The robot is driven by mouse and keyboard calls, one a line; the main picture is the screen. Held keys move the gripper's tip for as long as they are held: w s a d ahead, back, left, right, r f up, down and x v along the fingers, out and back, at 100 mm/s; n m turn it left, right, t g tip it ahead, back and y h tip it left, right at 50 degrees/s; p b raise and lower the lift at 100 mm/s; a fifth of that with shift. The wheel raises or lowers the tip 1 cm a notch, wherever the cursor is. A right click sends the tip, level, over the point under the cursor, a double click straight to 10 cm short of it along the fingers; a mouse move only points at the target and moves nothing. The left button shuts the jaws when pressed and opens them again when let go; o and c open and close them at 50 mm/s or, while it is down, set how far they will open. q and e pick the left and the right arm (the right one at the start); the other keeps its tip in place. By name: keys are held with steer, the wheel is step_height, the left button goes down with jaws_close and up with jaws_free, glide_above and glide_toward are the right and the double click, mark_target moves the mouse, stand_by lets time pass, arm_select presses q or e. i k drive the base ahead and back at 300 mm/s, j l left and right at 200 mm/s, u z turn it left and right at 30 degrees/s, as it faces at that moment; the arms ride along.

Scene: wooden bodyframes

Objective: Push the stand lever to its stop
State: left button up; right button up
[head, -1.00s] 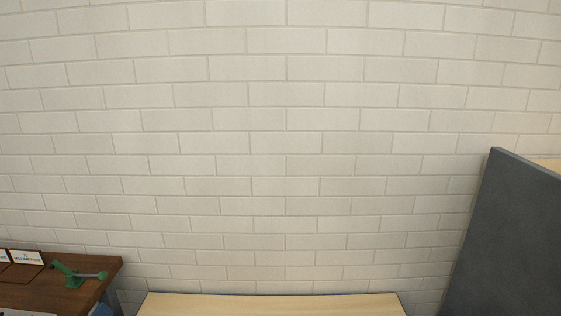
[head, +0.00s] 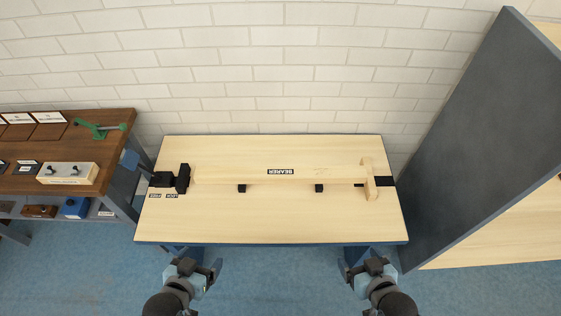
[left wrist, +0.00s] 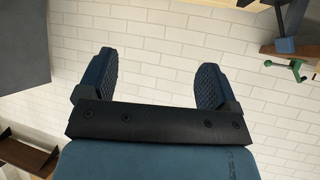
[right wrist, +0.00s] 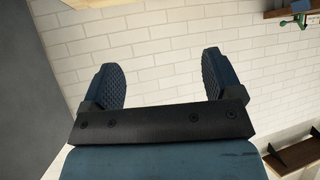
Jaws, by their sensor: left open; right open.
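A stand on the pale table (head: 270,225) carries a light wooden beam (head: 230,173) labelled BEARER, with a wooden crosspiece (head: 369,180) at its right end. At its left end is a black upright block (head: 183,178) with a smaller black piece (head: 162,180) beside it. Labels reading LOCK and FREE (head: 162,196) lie just below. I cannot tell which black part is the lever. My left gripper (head: 195,267) and right gripper (head: 366,264) are open and empty, in front of the table's near edge. Both wrist views show spread fingers with nothing between them.
A dark brown bench (head: 75,150) at the left holds a green clamp (head: 98,129), a switch box (head: 68,173) and labelled panels. A tall grey panel (head: 490,140) stands close to the table's right side. The table's front strip is clear.

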mark_target(131, 160)
steer(key=k+j+z, duration=0.1)
steer(key=j, duration=0.55)
steer(key=k+j+z, duration=0.15)
steer(key=j, duration=0.5)
steer(key=k+j+z, duration=0.1)
steer(key=j, duration=0.55)
steer(key=k+j+z, duration=0.15)
steer(key=j, duration=0.45)
steer(key=k+j+z, duration=0.1)
steer(key=j, duration=0.5)
steer(key=k+j+z, duration=0.15)
steer(key=k+j, duration=0.2)
steer(key=j, duration=0.2)
steer(key=k+j+z, duration=0.1)
steer(key=j, duration=0.45)
steer(key=k+j+z, duration=0.15)
steer(key=k+j, duration=0.25)
steer(key=j, duration=0.15)
